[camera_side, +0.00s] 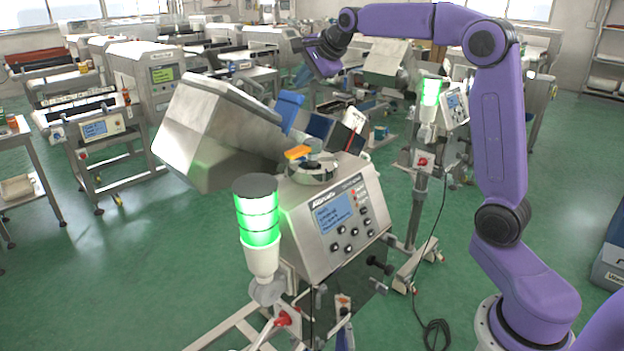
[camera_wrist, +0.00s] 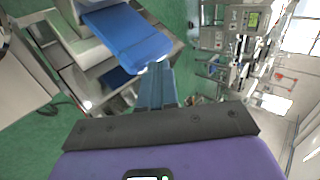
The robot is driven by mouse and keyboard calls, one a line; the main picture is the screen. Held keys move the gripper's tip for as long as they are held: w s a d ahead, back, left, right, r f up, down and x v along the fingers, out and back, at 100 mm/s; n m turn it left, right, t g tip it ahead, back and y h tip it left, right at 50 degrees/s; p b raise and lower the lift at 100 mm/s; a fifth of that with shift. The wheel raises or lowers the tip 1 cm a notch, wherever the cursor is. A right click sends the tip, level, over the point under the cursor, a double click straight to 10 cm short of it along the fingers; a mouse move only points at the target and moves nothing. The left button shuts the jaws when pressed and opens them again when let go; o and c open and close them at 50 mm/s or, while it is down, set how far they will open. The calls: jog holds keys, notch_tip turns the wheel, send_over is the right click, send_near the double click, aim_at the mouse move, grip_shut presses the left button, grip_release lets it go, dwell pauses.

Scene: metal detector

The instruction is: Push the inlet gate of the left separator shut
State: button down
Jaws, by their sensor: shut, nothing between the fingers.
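The nearer, left separator has a steel housing (camera_side: 215,125) and a control box with a blue screen (camera_side: 333,213). A tilted blue plate (camera_side: 289,110) stands behind its housing; I cannot tell for sure whether it is the inlet gate. In the wrist view a broad blue panel (camera_wrist: 128,36) on a steel body lies just beyond my fingertips. My gripper (camera_wrist: 157,66) is shut and empty, its tips close to the panel's lower edge; contact cannot be told. In the side view my gripper (camera_side: 310,43) is high up, behind and above the separator.
A lit green signal lamp (camera_side: 257,222) stands in front of the control box. An orange piece (camera_side: 297,152) sits on top. A second machine with a green lamp (camera_side: 431,92) stands to the right. Other machines fill the back. Green floor (camera_side: 110,270) is open at left.

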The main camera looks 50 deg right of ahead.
aim_at(299, 100)
jog(key=shift+f, duration=0.2)
dwell(0.4)
jog(key=shift+f, duration=1.4)
jog(key=shift+a+f, duration=0.9)
jog(key=shift+f, duration=0.25)
jog(key=shift+r, duration=3.55)
